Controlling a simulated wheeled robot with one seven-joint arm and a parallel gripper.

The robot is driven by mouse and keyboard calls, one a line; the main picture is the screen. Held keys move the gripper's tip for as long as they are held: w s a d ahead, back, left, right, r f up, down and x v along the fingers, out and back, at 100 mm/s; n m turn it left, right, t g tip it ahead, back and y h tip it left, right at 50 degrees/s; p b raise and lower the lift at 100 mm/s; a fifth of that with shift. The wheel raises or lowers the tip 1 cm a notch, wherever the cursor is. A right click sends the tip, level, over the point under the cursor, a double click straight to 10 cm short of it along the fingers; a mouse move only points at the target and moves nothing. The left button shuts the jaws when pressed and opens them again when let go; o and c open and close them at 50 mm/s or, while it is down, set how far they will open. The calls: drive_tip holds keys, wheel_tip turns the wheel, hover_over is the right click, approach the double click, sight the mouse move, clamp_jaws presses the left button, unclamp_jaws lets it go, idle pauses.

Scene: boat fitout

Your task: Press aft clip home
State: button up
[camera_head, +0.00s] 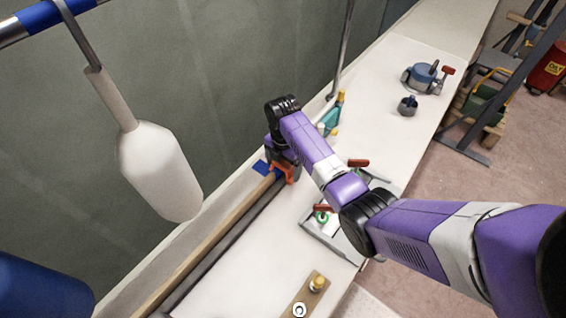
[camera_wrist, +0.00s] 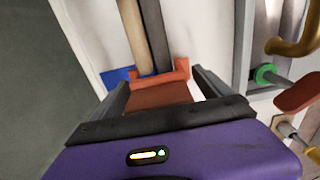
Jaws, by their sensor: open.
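The orange clip (camera_head: 285,173) sits at the far end of a wooden strip (camera_head: 205,240) and a dark grey strip beside it. In the wrist view the clip (camera_wrist: 166,90) lies ahead of and between the two fingers of my gripper (camera_wrist: 160,80). The gripper is open, with one finger on each side of the clip. I cannot tell whether the fingers touch it. In the head view my gripper (camera_head: 280,158) is right over the clip and partly hides it. Whether the clip is fully seated cannot be seen.
Blue tape (camera_head: 261,167) lies beside the clip. A teal bottle (camera_head: 331,116) stands beyond my arm. A metal frame with a red-handled clamp (camera_head: 322,209) is to the right. A white fender (camera_head: 158,170) hangs at left.

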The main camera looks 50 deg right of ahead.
drive_tip(key=c, duration=1.9)
drive_tip(key=shift+s+f+b, duration=0.1)
drive_tip(key=shift+f+b, duration=0.25)
drive_tip(key=shift+f, duration=0.4)
drive_tip(key=o, duration=1.9)
drive_tip(key=shift+r, duration=3.95)
